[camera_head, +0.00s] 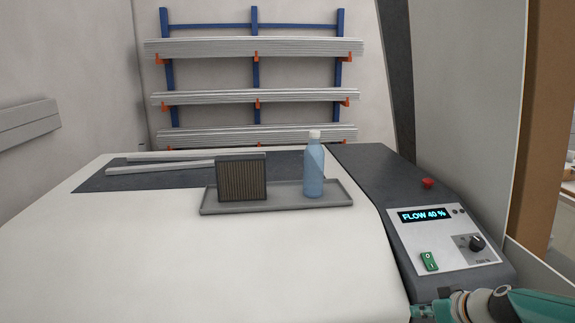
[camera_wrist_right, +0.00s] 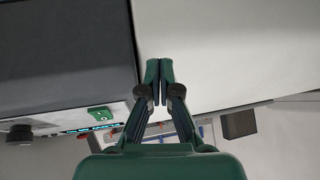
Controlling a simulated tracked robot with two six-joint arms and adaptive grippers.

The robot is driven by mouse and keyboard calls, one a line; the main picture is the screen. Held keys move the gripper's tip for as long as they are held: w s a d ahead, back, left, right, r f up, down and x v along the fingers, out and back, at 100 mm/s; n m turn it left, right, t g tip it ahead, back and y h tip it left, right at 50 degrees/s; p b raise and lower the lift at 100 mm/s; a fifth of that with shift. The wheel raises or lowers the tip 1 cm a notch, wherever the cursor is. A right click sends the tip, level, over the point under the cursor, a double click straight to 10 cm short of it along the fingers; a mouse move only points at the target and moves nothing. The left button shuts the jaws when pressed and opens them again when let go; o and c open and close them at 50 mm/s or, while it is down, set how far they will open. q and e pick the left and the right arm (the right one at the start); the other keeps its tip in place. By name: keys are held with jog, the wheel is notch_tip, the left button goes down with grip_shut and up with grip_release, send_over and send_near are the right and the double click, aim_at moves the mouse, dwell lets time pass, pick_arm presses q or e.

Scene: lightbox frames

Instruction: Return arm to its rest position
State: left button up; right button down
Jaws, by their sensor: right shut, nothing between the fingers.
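My right arm comes in at the lower right corner of the head view. Its teal gripper (camera_head: 424,311) is at the bottom edge, in front of the control panel, and is partly cut off. In the right wrist view the two green fingertips (camera_wrist_right: 159,70) meet, shut with nothing between them. The gripper is apart from the tray and the things on it. My left gripper is not in view.
A grey tray (camera_head: 285,205) on the white table (camera_head: 130,235) holds a pleated filter block (camera_head: 242,179) and a blue bottle (camera_head: 314,168). The control panel (camera_head: 445,237) has a green switch (camera_head: 429,261) and red button (camera_head: 428,183). The front table area is clear.

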jog(key=s+a+f+g, duration=0.2)
jog(key=s+a+f, duration=0.2)
jog(key=f, duration=0.3)
jog(key=s+a+f+g+p, duration=0.1)
jog(key=s+a+f+g, duration=0.1)
jog(key=s+a+f, duration=0.4)
jog(key=s+a+f+g, duration=0.2)
jog(key=a+f, duration=0.1)
jog(key=f, duration=0.5)
jog(key=s+a+f+m+g, duration=0.1)
jog(key=s+a+f+m, duration=0.1)
jog(key=s, duration=0.5)
jog(key=s+a+f+m+p, duration=0.1)
jog(key=s+a+f, duration=0.3)
jog(key=s, duration=0.4)
jog(key=shift+a+f+m+g+y, duration=0.3)
jog(key=shift+a+f+m+g, duration=0.1)
jog(key=shift+f+m, duration=0.4)
